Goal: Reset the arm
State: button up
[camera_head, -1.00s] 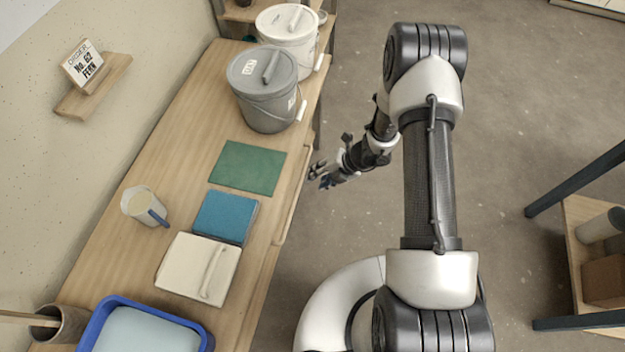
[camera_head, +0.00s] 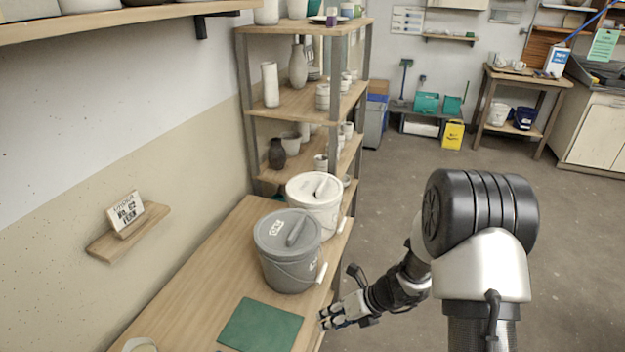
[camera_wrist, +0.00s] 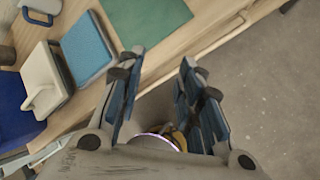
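My gripper (camera_head: 330,317) is at the front edge of the wooden bench, beside the green mat in the head view. In the wrist view its two fingers (camera_wrist: 160,88) are spread apart with nothing between them but the bench edge and floor. My arm stands to the right of the bench, over the floor. The lower part of my arm is out of the head view.
A grey lidded bucket (camera_head: 290,272) and a white lidded bucket (camera_head: 318,208) stand on the bench (camera_head: 190,290). The green mat (camera_head: 262,326) lies nearer. The wrist view shows a blue pad (camera_wrist: 86,48) and a cream lid (camera_wrist: 42,78). Shelves (camera_head: 300,100) stand behind.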

jog(key=s+r+n+h, duration=0.1)
jog(key=s+r+n, duration=0.3)
jog(key=r+n, duration=0.5)
jog(key=s+r+n, duration=0.5)
jog(key=r+n, duration=0.1)
jog(key=r, duration=0.5)
jog(key=s+d+r+n+t+h, duration=0.1)
jog(key=s+d+r+n+h, duration=0.2)
jog(key=s+n, duration=0.5)
jog(key=s+d+r+n+t+h, duration=0.1)
jog(key=s+d+r+n+h, duration=0.1)
jog(key=s+d+r+n, duration=0.3)
jog(key=s+r+n, duration=0.1)
jog(key=s+n, duration=0.2)
jog(key=n, duration=0.1)
jog(key=shift+s+d+r+h, duration=0.25)
jog(key=shift+r+h, duration=0.15)
